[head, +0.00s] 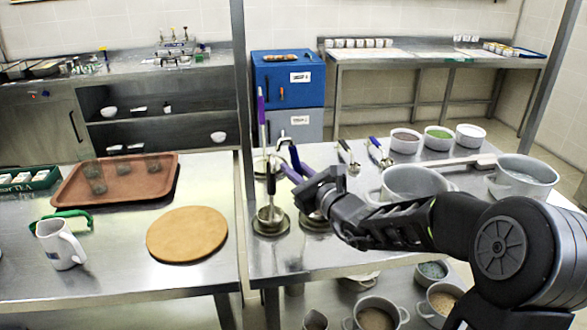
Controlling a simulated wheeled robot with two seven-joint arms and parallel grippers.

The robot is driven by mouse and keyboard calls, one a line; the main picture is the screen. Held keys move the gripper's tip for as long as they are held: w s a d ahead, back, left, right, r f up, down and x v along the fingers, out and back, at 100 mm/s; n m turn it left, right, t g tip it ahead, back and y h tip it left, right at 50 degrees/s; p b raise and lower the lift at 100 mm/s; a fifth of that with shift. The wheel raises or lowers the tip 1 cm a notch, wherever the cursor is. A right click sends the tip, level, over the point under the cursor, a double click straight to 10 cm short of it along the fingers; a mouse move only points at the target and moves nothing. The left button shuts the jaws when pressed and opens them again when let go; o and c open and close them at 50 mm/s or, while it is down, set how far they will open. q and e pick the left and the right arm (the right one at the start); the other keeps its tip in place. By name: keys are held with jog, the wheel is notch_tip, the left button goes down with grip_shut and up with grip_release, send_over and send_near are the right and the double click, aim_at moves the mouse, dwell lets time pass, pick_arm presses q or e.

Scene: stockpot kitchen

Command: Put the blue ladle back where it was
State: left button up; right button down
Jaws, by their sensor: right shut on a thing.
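My right gripper (308,188) reaches in from the right over the metal counter. It is shut on a ladle with a blue-purple handle (289,172), whose upper end sticks out to the left of the jaws. The lower part of this ladle is hard to make out behind the gripper. Below the gripper is a round metal base (313,223), partly hidden. To its left, a ladle with a black handle (271,181) stands at another round base (268,228). A ladle with a purple handle (261,106) stands upright behind. My left gripper is out of view.
Two utensils with dark handles (345,150) (376,149) lie farther back. Grey pots (412,184) (523,181) and several bowls of food stand to the right. On the left counter are a brown tray (70,195), a round board (188,234) and a white mug (57,246).

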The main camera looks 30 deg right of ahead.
jog(key=c, duration=1.4)
grip_release()
jog(key=shift+r, duration=0.1)
jog(key=shift+s, duration=0.4)
jog(key=s, duration=1.1)
jog(key=shift+s+d+b, duration=0.15)
jog(key=shift+d+b, duration=0.15)
